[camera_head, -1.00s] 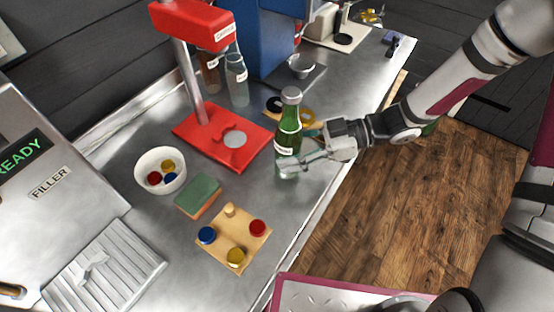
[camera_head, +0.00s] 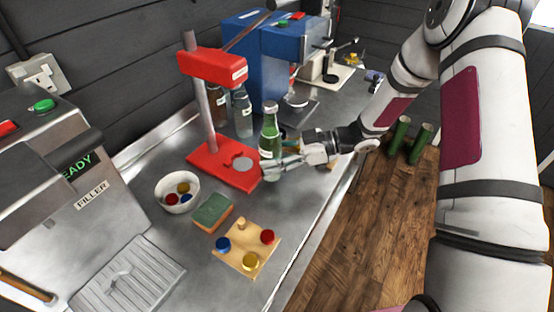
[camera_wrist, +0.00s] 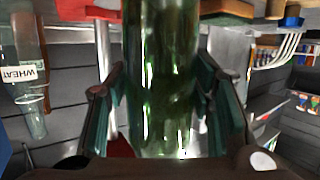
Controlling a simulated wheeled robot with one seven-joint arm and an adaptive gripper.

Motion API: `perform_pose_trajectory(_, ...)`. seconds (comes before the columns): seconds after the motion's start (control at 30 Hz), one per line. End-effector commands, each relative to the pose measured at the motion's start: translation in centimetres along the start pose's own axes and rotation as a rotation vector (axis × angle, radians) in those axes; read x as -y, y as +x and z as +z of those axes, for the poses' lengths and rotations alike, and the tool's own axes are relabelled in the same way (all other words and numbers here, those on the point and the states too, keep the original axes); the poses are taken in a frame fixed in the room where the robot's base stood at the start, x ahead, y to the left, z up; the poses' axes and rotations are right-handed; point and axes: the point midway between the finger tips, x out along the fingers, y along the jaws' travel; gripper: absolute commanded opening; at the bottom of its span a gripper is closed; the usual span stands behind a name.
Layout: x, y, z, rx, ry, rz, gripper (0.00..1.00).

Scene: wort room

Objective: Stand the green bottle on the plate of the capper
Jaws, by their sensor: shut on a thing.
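The green bottle (camera_head: 269,128) is upright in my gripper (camera_head: 272,166), which is shut around its lower body. In the wrist view the green bottle (camera_wrist: 160,75) fills the middle between both fingers. The plate is bare. The bottle appears just right of the plate, near the base's right edge.
Two bottles, one brown and one clear (camera_head: 243,113), stand behind the capper. A white bowl of caps (camera_head: 177,193), a green sponge (camera_head: 212,209) and a wooden board with caps (camera_head: 246,250) are in front. The filler (camera_head: 80,190) is at left, a blue machine (camera_head: 262,62) behind.

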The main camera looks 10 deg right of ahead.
Motion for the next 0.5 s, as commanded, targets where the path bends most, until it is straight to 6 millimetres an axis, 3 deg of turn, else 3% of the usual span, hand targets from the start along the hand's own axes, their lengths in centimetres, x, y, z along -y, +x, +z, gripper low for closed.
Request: perform_pose_trajectory(0.5,-2.4,3.8,-0.9,-0.001,-0.002,-0.002,0.30)
